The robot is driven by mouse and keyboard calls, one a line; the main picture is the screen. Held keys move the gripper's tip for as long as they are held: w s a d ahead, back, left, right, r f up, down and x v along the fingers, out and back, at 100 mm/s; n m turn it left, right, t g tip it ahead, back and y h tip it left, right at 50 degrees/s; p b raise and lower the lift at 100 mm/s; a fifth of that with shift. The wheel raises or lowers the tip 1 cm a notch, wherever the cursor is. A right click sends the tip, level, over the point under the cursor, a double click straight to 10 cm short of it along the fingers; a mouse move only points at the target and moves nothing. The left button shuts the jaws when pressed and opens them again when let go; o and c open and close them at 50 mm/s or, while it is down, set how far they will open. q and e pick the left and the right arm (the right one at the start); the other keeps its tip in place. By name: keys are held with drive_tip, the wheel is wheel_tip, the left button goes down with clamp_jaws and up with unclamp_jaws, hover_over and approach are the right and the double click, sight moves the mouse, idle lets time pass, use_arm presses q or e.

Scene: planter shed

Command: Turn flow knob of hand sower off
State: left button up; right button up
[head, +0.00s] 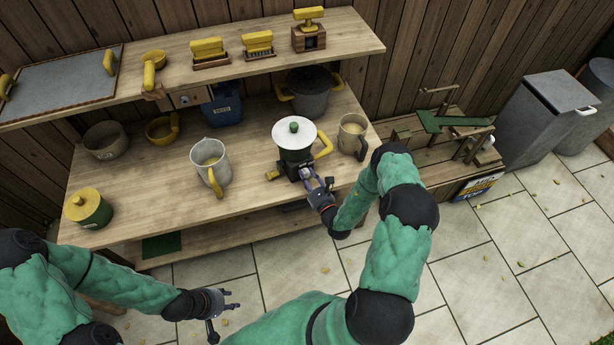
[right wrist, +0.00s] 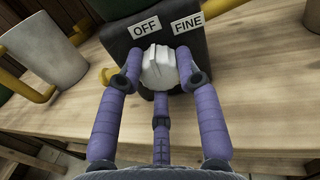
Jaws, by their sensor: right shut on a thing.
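The hand sower (head: 293,152) stands upright on the bench, with a white round top, a green knob on it, a dark body and a yellow handle at its right. In the right wrist view its dark front face (right wrist: 205,52) carries the labels OFF (right wrist: 145,27) and FINE (right wrist: 187,23). The white ribbed flow knob (right wrist: 158,67) sits below them. My right gripper (head: 309,179) is at the sower's front; its purple fingers (right wrist: 158,75) are closed around the knob. The knob's pointer direction is hidden. My left gripper (head: 212,304) is open and empty, in front of the bench.
A green tin with a yellow lid (head: 88,207) stands at the bench's left. The bench front is clear between jug and tin.

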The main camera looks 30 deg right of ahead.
drive_tip(key=shift+n, duration=0.5)
drive_tip(key=o, duration=1.2)
drive_tip(key=s, duration=1.2)
drive_tip(key=shift+a, duration=0.2)
